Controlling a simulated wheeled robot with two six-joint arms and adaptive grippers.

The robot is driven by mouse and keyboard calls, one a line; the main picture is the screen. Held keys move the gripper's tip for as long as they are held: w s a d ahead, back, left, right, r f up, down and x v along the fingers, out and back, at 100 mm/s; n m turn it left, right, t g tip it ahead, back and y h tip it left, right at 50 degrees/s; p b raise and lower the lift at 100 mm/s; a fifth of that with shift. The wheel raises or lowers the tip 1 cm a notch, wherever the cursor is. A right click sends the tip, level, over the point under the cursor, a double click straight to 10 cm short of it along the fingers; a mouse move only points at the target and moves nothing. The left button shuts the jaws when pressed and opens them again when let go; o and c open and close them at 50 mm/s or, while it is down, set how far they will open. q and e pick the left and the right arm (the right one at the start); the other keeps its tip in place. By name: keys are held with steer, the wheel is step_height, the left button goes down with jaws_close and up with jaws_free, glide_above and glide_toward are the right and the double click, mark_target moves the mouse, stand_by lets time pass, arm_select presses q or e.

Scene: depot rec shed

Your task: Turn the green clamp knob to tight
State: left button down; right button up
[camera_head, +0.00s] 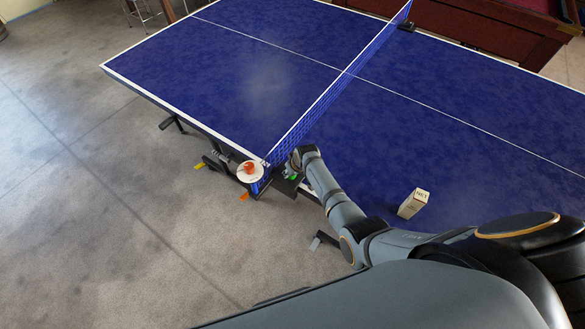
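The green clamp knob (293,178) shows as a small green patch at the near edge of the blue table, just right of the net's near end. My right gripper (291,164) is right at it, its arm coming in from the lower right over the table edge. The gripper is small and partly hidden by the net post and its own wrist, so I cannot tell whether its fingers are open or touching the knob. The net (322,104) runs across the table from this clamp. My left gripper is not in view.
A white disc with an orange-red knob (250,168) sits just left of the net post. Orange (244,197) and yellow (199,166) tags show below the table edge. A small upright box (413,203) stands on the blue table (235,65). The floor at left is clear.

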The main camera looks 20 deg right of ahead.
steer(key=shift+a+m+h, duration=0.1)
steer(key=shift+m+h, duration=0.6)
steer(key=shift+m, duration=1.2)
steer(key=shift+p, duration=0.3)
steer(key=o, duration=1.2)
steer(key=v, duration=0.7)
steer(key=shift+s+a+r, duration=0.1)
steer(key=shift+s+r, duration=0.05)
steer(key=shift+r, duration=0.05)
